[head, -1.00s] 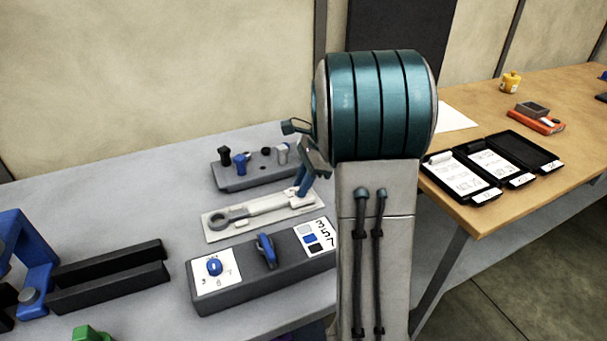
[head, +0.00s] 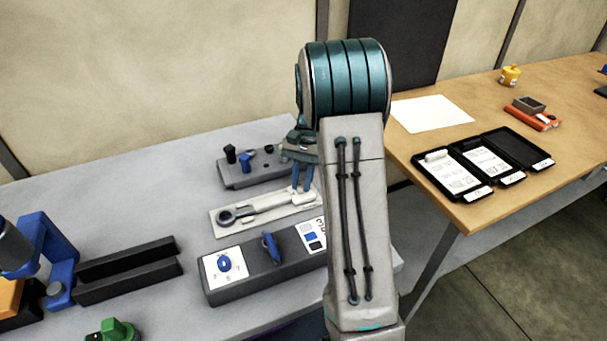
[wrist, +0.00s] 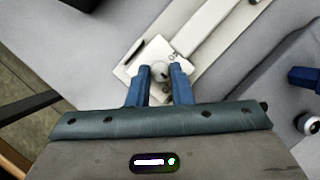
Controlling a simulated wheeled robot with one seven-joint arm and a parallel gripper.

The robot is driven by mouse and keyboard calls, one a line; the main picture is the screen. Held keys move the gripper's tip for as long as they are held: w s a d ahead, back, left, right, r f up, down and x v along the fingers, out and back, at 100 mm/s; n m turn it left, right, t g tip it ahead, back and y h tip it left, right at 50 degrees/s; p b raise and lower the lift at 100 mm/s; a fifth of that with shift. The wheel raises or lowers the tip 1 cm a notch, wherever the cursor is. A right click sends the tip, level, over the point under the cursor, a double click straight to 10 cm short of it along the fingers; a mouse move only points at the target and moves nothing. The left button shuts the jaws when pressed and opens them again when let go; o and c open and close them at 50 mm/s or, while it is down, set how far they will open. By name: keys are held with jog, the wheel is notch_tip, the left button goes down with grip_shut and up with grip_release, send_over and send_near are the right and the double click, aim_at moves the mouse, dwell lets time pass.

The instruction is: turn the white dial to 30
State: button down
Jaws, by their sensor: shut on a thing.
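In the head view my gripper (head: 302,182) points down at the right end of the wrench. The dial's scale marks are too small to read, and my fingers partly hide the dial.
A grey box (head: 240,285) with a blue knob (head: 224,263) and a blue lever (head: 270,247) stands in front of the wrench. A grey block (head: 240,182) with several pegs stands behind it. Black rails (head: 125,270) lie to the left.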

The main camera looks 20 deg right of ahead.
jog(key=n+h, duration=0.1)
jog(key=n, duration=0.1)
jog(key=n+g+p, duration=0.1)
jog(key=n, duration=0.2)
jog(key=shift+w+a+h+p, duration=0.1)
jog(key=shift+a+h+p, duration=0.1)
jog(key=shift+h+p, duration=0.15)
jog(key=shift+n, duration=0.3)
jog(key=c, duration=1.3)
grip_release()
jog(key=v, duration=1.3)
jog(key=shift+a+r, duration=0.2)
jog(key=shift+r, duration=0.2)
jog(key=shift+w, duration=0.1)
